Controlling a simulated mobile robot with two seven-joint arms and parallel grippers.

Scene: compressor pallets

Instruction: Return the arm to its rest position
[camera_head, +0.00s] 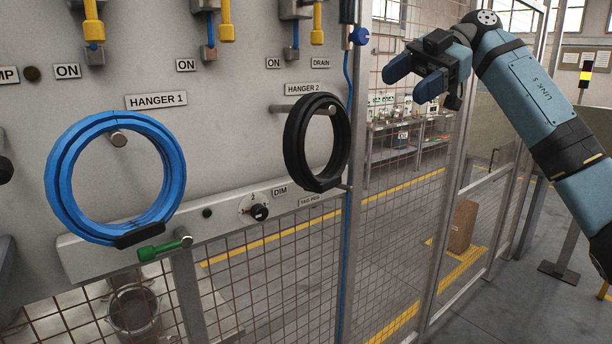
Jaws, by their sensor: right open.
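My right arm (530,85) comes in from the right edge and reaches up and to the left. Its gripper (402,80) is open and empty, in front of the wire mesh fence. It is apart from the panel and to the right of the black hose coil. My left gripper is not in view.
A grey panel (235,135) fills the left side. A blue hose coil (62,180) hangs on the HANGER 1 peg and a black coil (297,150) on the HANGER 2 peg. Yellow-handled valves (227,25) line the top. A mesh fence with metal posts (465,180) stands behind my gripper.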

